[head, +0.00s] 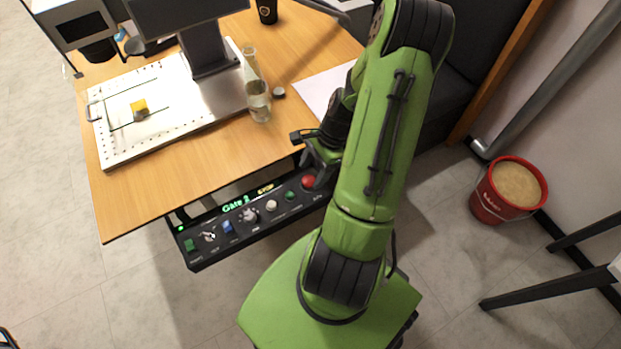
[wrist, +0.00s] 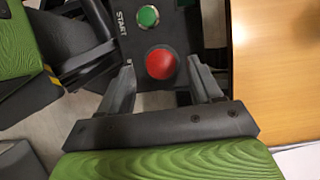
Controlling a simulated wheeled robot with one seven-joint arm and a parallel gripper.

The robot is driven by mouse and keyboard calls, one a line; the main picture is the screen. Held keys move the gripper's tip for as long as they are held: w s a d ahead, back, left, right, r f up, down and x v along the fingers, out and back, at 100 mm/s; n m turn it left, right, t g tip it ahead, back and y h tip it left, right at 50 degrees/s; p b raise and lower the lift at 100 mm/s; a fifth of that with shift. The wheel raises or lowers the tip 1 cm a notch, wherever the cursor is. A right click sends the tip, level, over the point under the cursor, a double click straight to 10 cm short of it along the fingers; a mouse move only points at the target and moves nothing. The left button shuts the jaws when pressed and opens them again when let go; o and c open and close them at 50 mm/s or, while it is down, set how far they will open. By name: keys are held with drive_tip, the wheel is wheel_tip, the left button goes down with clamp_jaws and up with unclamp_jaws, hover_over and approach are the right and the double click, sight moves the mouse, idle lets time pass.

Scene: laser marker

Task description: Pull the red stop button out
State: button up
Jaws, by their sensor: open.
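The red stop button (head: 308,182) is a round red cap at the right end of a black control panel (head: 215,247) under the table's front edge. In the wrist view the red stop button (wrist: 161,63) shows between and just beyond the fingertips of my gripper (wrist: 162,78). My gripper is open, with one finger on each side of the button; I cannot tell whether they touch it. In the head view my gripper (head: 318,160) is close to the button and partly hidden by my arm.
The green start button (wrist: 148,16) is beside the red one. The panel also carries several knobs and a blue switch (head: 227,227). The wooden table (head: 180,180) bears a marking machine (head: 205,50) and a glass bottle (head: 257,98). A red bucket (head: 487,205) stands on the floor at right.

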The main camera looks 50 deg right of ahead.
sight(309, 183)
drive_tip(key=shift+x, duration=1.2)
clamp_jaws()
